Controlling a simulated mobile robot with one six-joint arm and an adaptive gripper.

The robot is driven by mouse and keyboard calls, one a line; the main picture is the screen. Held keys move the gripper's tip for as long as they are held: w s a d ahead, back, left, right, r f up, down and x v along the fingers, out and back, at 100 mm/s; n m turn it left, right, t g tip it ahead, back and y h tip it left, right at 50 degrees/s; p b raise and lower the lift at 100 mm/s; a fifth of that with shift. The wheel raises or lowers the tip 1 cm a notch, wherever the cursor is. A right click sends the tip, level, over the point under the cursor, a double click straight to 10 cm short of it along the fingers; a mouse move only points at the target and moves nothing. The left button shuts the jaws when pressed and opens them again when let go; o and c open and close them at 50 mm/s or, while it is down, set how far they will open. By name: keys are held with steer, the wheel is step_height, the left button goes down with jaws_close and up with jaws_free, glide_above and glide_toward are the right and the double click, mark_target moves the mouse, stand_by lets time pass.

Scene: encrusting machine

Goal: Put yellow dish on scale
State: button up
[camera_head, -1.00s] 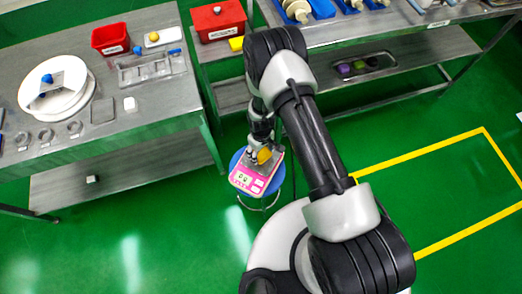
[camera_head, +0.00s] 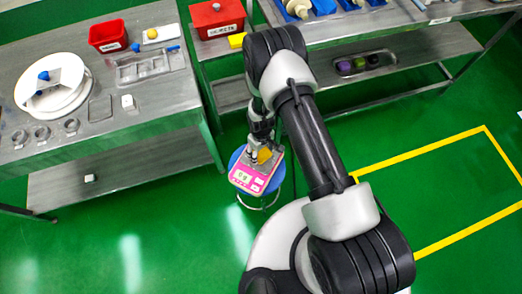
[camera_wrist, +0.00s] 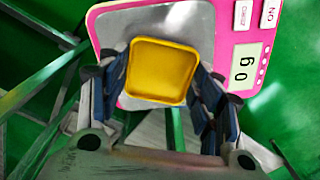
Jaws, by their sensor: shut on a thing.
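The yellow dish (camera_wrist: 161,71) is small and square with rounded corners. In the wrist view it sits between the fingers of my gripper (camera_wrist: 160,85), which is shut on it. In the head view the dish (camera_head: 264,156) shows beside my gripper (camera_head: 254,152), over the scale. The pink scale (camera_head: 248,182) has a grey metal plate and lies on a blue round stool. In the wrist view the scale (camera_wrist: 231,72) lies behind the dish, and its display seems to read 0 g. I cannot tell whether the dish touches the plate.
The left table (camera_head: 165,106) holds a red bin (camera_head: 109,38), a white round device (camera_head: 52,100) and trays. A lidded red box (camera_head: 217,20) stands at the back.

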steer(key=shift+f+b, duration=0.5)
stand_by(0.3)
steer(key=o, duration=1.1)
steer(key=shift+c, duration=0.2)
steer(key=shift+o, duration=0.6)
steer(key=shift+o, duration=1.4)
steer(key=shift+r+p, duration=2.65)
steer(key=shift+r, duration=1.4)
